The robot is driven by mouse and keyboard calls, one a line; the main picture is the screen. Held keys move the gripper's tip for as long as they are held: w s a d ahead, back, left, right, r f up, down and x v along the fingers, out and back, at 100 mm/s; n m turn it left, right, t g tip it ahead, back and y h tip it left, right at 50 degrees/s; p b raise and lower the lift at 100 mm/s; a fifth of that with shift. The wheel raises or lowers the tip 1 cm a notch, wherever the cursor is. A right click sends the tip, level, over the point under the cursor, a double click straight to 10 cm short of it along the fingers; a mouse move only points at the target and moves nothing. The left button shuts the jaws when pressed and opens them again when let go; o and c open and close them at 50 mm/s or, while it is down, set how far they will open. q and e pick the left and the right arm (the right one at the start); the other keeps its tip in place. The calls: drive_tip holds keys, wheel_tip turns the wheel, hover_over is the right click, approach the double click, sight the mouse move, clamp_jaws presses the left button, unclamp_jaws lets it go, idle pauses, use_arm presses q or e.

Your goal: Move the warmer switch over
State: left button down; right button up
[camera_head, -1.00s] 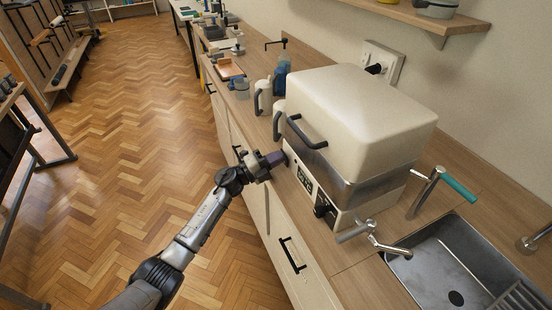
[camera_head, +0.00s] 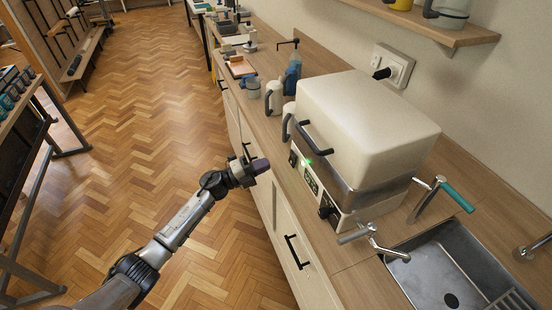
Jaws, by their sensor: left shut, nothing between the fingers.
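The warmer (camera_head: 365,125) is a cream box with a rounded lid and a black front handle, standing on the wooden counter. Its front panel has a small dark switch (camera_head: 293,159) at the far end, with a lit green lamp (camera_head: 308,162) beside it. Which way the switch is set is too small to tell. My left gripper (camera_head: 262,165) is shut and empty, in front of the counter edge and left of the switch, apart from the panel. My right gripper is out of view.
A black knob (camera_head: 328,208) sits at the near end of the panel. The sink (camera_head: 455,270) with its taps lies at the near right. Cream jugs (camera_head: 274,97) and a blue bottle (camera_head: 291,75) stand beyond the warmer. The parquet floor (camera_head: 150,130) left of the counter is clear.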

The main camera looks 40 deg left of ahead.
use_arm(q)
drive_tip(key=r+v, duration=0.1)
drive_tip(key=v, duration=0.5)
idle(0.6)
